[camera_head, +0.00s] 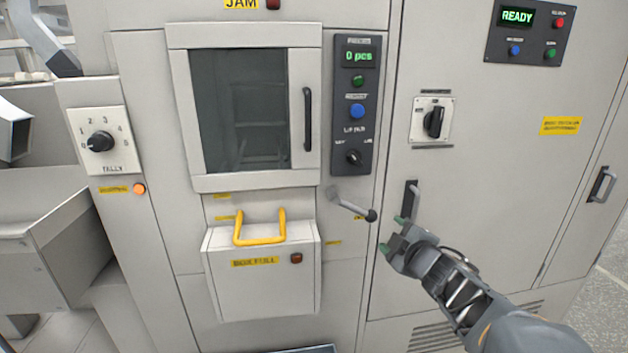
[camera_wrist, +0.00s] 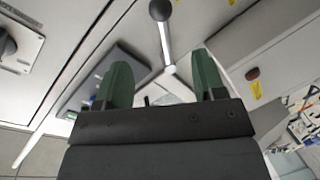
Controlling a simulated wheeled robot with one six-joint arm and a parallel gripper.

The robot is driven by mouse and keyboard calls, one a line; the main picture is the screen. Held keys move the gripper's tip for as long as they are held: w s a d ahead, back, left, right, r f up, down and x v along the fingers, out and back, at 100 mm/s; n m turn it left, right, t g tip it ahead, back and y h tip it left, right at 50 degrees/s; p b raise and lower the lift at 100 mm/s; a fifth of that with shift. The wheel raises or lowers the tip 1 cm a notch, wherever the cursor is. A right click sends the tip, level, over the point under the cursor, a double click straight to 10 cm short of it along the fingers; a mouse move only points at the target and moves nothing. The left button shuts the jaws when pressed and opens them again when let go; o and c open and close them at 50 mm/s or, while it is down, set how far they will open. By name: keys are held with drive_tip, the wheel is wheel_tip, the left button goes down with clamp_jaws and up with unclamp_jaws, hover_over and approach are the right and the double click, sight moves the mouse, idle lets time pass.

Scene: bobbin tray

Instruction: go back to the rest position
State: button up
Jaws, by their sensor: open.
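My gripper (camera_head: 392,234) is in front of the machine's grey cabinet, just right of and below the black-tipped lever (camera_head: 350,205). In the wrist view, my gripper (camera_wrist: 162,82) shows two green fingers set apart with nothing between them. The lever (camera_wrist: 163,40) appears beyond the fingers there, with its dark round knob at the top. The gripper looks apart from the lever. My arm reaches in from the lower right of the head view.
A box with a yellow handle (camera_head: 260,240) juts out left of my gripper. Above it is a windowed door (camera_head: 240,110). A control panel (camera_head: 356,105) reads 0 pcs, and another display (camera_head: 517,17) reads READY. A rotary switch (camera_head: 433,121) and a black handle (camera_head: 410,200) are close to my gripper.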

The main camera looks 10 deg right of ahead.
drive_tip(key=s+d+f+m+g+h+p, duration=0.3)
drive_tip(key=s+d+f+m+g+h, duration=0.35)
drive_tip(key=m, duration=0.45)
drive_tip(key=s+a+r+m+g+y+p, duration=0.1)
drive_tip(key=s+a+r+g+y+p, duration=0.1)
drive_tip(key=a, duration=0.5)
drive_tip(key=s+a+r+m+g+y+p, duration=0.1)
drive_tip(key=s+a+r+g+y+p, duration=0.1)
drive_tip(key=s+a+r+p, duration=0.3)
drive_tip(key=s+a+g+p, duration=0.1)
drive_tip(key=s+a+p, duration=0.1)
drive_tip(key=s+a, duration=0.1)
drive_tip(key=shift+s+y, duration=0.35)
drive_tip(key=shift+s, duration=0.3)
drive_tip(key=shift+g, duration=0.25)
drive_tip(key=shift+c, duration=0.2)
